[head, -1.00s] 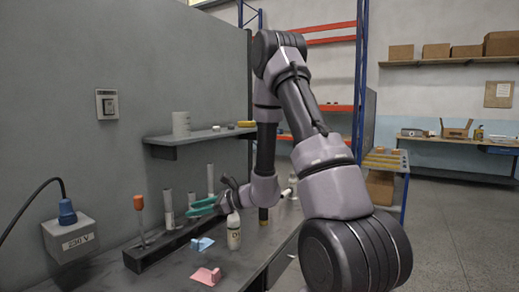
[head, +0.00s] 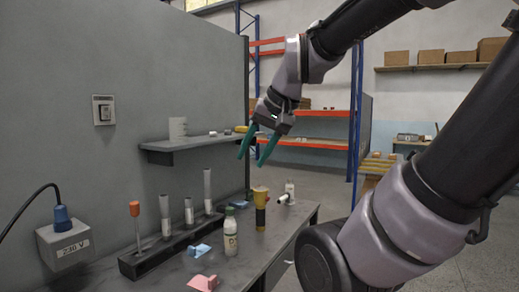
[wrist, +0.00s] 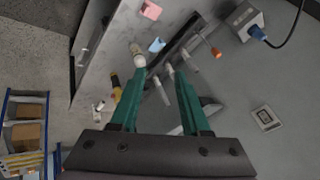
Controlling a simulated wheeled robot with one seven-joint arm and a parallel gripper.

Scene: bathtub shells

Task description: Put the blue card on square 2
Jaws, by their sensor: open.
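The blue card (head: 199,250) lies on the grey bench beside the black rack, left of a white bottle. It also shows in the wrist view (wrist: 156,45), near the top. My gripper (head: 253,158) is open and empty, its green fingers pointing down, high above the bench in front of the wall shelf. In the wrist view, the card is beyond my fingertips (wrist: 155,70), well apart from them. I cannot make out any numbered square on the bench.
A pink card (head: 203,282) lies nearer. The white bottle (head: 231,232) and a yellow-and-black torch (head: 260,212) stand right of the blue card. The black rack (head: 150,262) holds upright tubes and an orange-handled tool. The wall shelf (head: 185,143) juts out behind.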

